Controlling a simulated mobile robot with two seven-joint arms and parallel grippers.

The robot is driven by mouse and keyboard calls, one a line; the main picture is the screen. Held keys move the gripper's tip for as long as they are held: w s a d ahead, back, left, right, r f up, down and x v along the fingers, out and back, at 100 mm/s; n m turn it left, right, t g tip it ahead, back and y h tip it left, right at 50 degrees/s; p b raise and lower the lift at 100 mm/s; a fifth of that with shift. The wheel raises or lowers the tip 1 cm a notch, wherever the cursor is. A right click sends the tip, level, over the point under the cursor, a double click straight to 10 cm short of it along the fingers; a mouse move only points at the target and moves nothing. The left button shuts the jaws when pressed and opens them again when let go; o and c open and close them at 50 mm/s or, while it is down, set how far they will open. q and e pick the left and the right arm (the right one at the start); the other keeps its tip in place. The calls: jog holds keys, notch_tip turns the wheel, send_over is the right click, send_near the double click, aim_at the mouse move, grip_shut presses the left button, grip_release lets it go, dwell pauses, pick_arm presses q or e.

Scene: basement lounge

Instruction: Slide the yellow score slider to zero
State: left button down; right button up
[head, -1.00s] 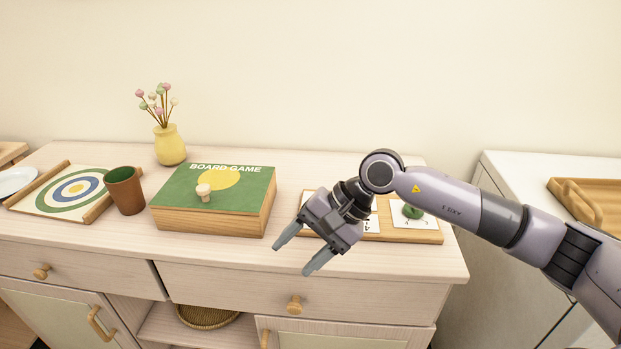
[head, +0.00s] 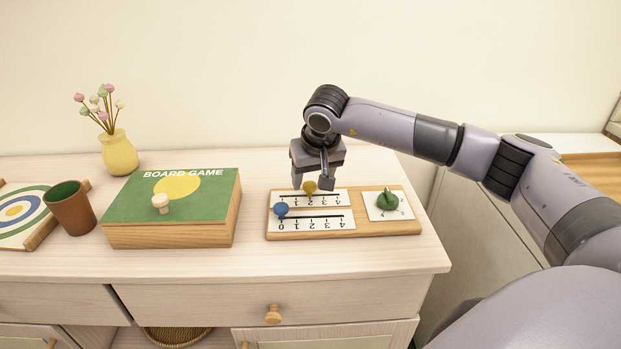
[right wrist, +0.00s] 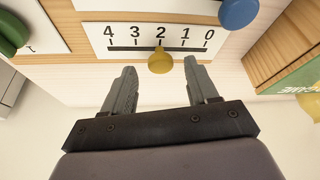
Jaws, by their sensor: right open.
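The yellow score slider (head: 309,187) is a round knob on the upper numbered strip of a wooden scoreboard (head: 390,231). In the right wrist view the yellow knob (right wrist: 160,61) stands at the 2 on a scale running from 4 at left to 0 at right. My right gripper (head: 312,184) is open and points down over the strip's far side. In the right wrist view its fingertips (right wrist: 160,68) lie either side of the knob with gaps, not gripping it. The zero end is at the left in the head view. My left gripper is not in view.
A blue slider (head: 281,209) sits at the 0 end of the nearer strip. A green knob (head: 387,199) is on the board's right. A green board game box (head: 170,236) stands left of the scoreboard. A cup (head: 72,210) and vase (head: 119,153) are farther left.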

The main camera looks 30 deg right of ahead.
jog(key=shift+w+f, duration=0.2)
jog(key=shift+f, duration=0.3)
grip_shut()
send_over(279, 194)
jog(key=s, duration=0.2)
jog(key=shift+a+r, duration=0.1)
jog(key=shift+a, duration=0.15)
jog(key=shift+c, duration=1.6)
grip_release()
jog(key=o, duration=0.3)
jog(key=shift+a, duration=0.1)
